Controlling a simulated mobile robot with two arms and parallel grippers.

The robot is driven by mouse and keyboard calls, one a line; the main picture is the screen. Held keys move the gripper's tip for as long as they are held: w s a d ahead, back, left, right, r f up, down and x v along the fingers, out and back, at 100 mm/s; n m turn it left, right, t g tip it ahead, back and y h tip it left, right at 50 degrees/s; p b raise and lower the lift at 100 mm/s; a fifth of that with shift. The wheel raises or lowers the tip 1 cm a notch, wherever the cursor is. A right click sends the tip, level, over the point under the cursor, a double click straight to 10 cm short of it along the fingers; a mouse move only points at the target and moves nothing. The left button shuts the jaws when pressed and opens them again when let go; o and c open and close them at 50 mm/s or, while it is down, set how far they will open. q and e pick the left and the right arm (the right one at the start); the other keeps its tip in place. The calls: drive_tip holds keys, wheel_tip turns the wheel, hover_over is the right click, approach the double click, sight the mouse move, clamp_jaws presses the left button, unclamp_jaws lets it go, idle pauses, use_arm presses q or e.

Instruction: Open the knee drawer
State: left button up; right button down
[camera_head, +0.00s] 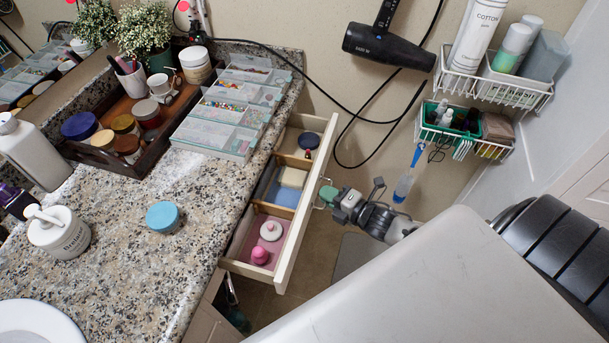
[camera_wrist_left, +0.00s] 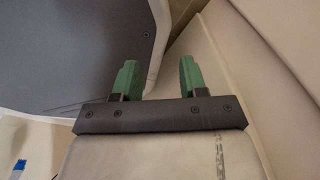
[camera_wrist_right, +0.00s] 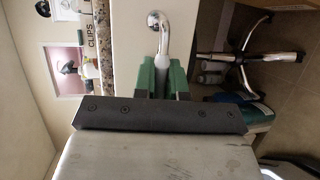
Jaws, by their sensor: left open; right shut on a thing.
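The knee drawer (camera_head: 293,212) under the granite counter stands pulled out, its inside in view with dividers and several small items. My right gripper (camera_head: 328,195) is at the outer side of the drawer front. In the right wrist view, my right gripper (camera_wrist_right: 161,82) is shut on the drawer's shiny metal handle (camera_wrist_right: 159,20). My left gripper shows only in the left wrist view (camera_wrist_left: 155,80), open with nothing between its green fingers. How far the drawer's back part reaches under the counter is hidden.
The granite counter (camera_head: 115,225) holds a wooden tray (camera_head: 72,152), clear organizer boxes (camera_head: 213,135), a blue-lidded jar (camera_head: 162,216) and a white jar (camera_head: 60,235). A hair dryer (camera_head: 388,46) and wire baskets (camera_head: 495,85) hang on the wall. A little floor shows beside the drawer.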

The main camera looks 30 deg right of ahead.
drive_tip(key=s+d+p, duration=0.1)
drive_tip(key=s+d, duration=0.7)
drive_tip(key=s, duration=0.1)
drive_tip(key=shift+s+d, duration=0.35)
drive_tip(key=c, duration=1.2)
unclamp_jaws()
drive_tip(key=v, duration=1)
drive_tip(key=shift+s+p, duration=0.3)
drive_tip(key=shift+s, duration=0.1)
drive_tip(key=shift+d+r, duration=0.1)
drive_tip(key=shift+d, duration=0.05)
